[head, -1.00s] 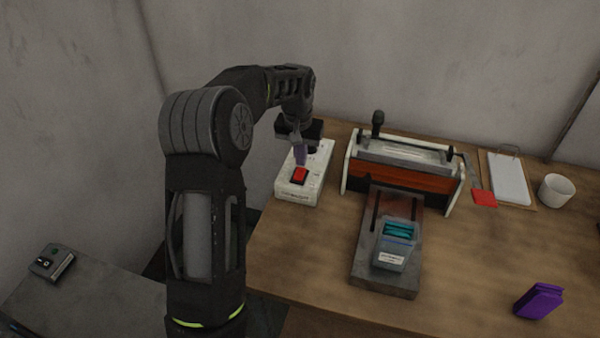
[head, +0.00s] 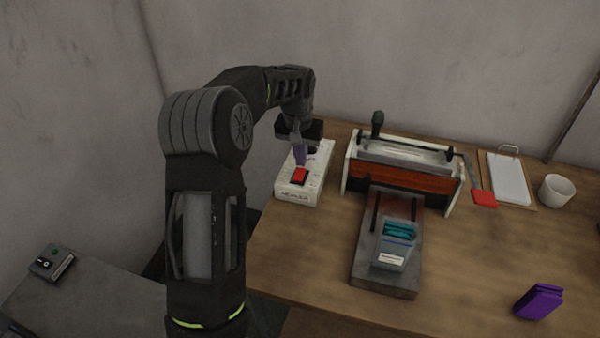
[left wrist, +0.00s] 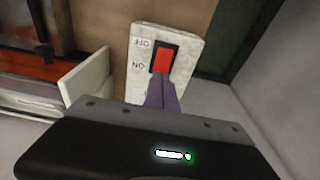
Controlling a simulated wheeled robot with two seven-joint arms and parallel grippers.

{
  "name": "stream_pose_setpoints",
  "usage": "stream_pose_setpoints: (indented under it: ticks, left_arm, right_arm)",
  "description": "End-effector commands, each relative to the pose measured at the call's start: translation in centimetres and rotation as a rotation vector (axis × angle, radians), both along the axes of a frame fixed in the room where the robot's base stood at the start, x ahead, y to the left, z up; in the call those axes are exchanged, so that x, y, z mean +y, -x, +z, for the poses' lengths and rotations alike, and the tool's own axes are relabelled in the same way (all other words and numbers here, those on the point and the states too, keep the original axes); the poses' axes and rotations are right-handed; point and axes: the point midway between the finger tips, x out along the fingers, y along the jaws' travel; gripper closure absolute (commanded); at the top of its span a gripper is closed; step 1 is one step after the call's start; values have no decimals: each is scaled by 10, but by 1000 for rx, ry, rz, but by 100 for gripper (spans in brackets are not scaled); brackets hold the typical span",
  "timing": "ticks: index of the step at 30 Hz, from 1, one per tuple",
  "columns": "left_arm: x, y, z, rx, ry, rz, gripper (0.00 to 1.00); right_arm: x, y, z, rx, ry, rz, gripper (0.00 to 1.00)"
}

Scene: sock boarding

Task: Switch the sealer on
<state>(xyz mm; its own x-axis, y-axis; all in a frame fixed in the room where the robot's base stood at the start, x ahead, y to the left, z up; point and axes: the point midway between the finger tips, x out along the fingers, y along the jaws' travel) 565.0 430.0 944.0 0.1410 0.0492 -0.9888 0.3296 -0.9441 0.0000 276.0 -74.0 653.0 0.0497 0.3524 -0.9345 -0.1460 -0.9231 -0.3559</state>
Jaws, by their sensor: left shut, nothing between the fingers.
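A white switch box (head: 317,178) with a red rocker switch (head: 300,175) stands at the back left of the wooden table. My left gripper (head: 301,161) is shut and empty, fingers pointing down at the rear edge of the red rocker. In the left wrist view the rocker (left wrist: 163,58) sits in a black frame between the marks OFF and ON, and the fingertips (left wrist: 161,80) overlap its ON end. I cannot tell whether they touch it. The sealer (head: 400,170), with white end plates and an orange-brown front, stands to the right of the box. My right gripper is not in view.
A grey sled (head: 368,272) in front of the sealer carries a clear pouch (head: 393,252) with teal contents. A purple folded item (head: 538,302), a red card (head: 484,198), a clipboard (head: 509,181) and a white cup (head: 556,190) lie to the right.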

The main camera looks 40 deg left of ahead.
Motion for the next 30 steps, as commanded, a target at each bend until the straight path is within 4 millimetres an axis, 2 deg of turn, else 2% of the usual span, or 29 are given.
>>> stream_pose_setpoints:
  ticks: [30]
  left_arm:
    - [0,0,-6,1,0,0,100]
  right_arm:
    - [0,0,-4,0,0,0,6]
